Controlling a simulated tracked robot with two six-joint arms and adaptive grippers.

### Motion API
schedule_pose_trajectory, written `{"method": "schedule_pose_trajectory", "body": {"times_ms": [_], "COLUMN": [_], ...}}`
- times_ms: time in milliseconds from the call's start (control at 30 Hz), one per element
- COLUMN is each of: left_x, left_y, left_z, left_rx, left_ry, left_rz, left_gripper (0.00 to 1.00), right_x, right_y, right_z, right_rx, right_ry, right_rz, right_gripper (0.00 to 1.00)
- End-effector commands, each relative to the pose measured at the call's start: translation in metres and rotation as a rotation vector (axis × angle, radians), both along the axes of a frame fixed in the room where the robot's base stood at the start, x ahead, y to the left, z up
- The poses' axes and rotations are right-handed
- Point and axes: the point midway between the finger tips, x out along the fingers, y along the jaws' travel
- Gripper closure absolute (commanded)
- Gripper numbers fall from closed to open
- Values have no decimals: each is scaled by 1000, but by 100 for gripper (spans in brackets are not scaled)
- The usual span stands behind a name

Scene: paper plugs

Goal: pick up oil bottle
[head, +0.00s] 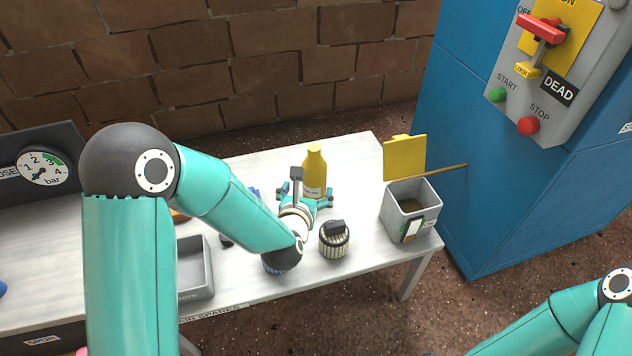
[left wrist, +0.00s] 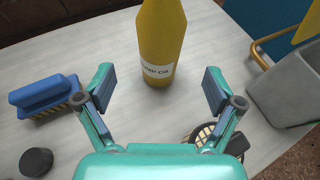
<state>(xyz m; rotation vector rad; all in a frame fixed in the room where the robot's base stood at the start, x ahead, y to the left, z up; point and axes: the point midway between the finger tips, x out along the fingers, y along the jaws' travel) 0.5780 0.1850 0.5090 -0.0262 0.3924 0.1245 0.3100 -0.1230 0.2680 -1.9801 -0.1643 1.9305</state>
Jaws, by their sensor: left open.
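The oil bottle (head: 314,170) is yellow with a white label and stands upright on the white table. In the left wrist view the bottle (left wrist: 162,40) stands just beyond and between my open fingers, its label reading partly as "OIL". My left gripper (head: 306,192) is open and empty, in front of the bottle; the fingers (left wrist: 160,97) show apart in the wrist view with no contact on the bottle. The bottle's cap is outside the wrist view. Part of my right arm shows at the lower right of the head view, but its gripper is not in view.
A blue brush (left wrist: 48,97) lies left of the gripper, a dark round cap (left wrist: 36,162) near it. A ribbed round part (head: 334,240) stands at the table's front. A grey bin (head: 408,212) with a yellow lid is at right. A grey tray (head: 196,268) is at left.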

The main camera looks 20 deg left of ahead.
Motion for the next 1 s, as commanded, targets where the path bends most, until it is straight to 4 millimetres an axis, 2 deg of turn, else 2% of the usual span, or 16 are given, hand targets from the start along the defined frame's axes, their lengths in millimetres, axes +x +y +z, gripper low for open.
{"method": "schedule_pose_trajectory", "body": {"times_ms": [133,433,700,1000], "left_x": [25,44,78,85], "left_y": [3,5,9,9], "left_z": [-12,-19,-33,-34], "left_rx": [1,1,1,1], "left_ry": [-1,0,0,1], "left_rz": [1,-2,-1,-4], "left_gripper": [7,7,7,7], "right_x": [0,0,0,0], "right_y": [0,0,0,0], "right_z": [-6,-10,-21,-21], "right_rx": [0,0,0,0], "right_ry": [0,0,0,0], "right_rz": [0,0,0,0], "right_gripper": [34,34,34,34]}}
